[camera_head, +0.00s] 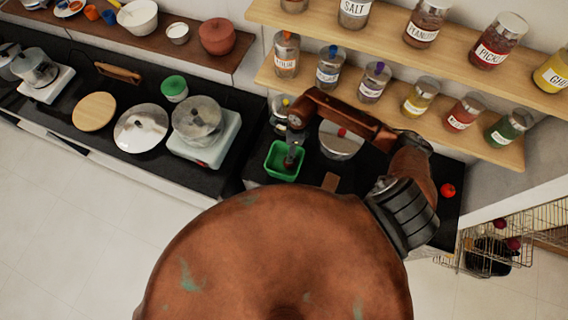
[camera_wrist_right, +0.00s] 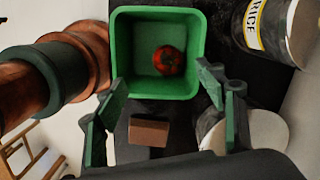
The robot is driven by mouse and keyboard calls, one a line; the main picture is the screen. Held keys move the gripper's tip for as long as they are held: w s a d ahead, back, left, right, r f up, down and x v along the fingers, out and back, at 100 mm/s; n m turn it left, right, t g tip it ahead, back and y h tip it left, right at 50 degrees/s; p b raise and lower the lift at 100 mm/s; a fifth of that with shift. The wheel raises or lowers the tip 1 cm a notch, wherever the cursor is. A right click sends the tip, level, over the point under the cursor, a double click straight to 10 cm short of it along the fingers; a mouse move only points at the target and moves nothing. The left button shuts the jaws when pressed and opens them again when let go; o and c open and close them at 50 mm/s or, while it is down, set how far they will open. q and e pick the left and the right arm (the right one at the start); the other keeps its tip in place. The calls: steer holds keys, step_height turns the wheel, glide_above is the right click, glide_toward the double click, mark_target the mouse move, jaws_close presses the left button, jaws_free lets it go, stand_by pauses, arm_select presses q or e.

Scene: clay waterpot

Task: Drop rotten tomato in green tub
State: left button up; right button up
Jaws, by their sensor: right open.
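The green tub (camera_head: 272,172) stands on the black counter below my right arm, in the middle of the head view. In the right wrist view the green tub (camera_wrist_right: 198,30) is seen from above, and a red tomato (camera_wrist_right: 166,60) with dark marks lies inside it. My right gripper (camera_wrist_right: 163,76) is open and empty, with its fingers spread at the tub's near side. In the head view the right gripper (camera_head: 292,158) is over the tub and partly hides its inside. Another red tomato (camera_head: 447,190) lies on the counter at the right. My left gripper is not in view.
A small brown block (camera_head: 330,182) lies beside the tub. A round pot with a lid (camera_head: 341,148) stands behind it. A scale with a steel pot (camera_head: 198,120) is to the left. Shelves of jars (camera_head: 420,100) hang above the counter. A wire rack (camera_head: 490,245) is at the right.

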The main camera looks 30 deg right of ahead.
step_height(320, 180, up, 11)
steer(key=d, duration=0.1)
steer(key=shift+s, duration=0.3)
steer(key=shift+d, duration=0.1)
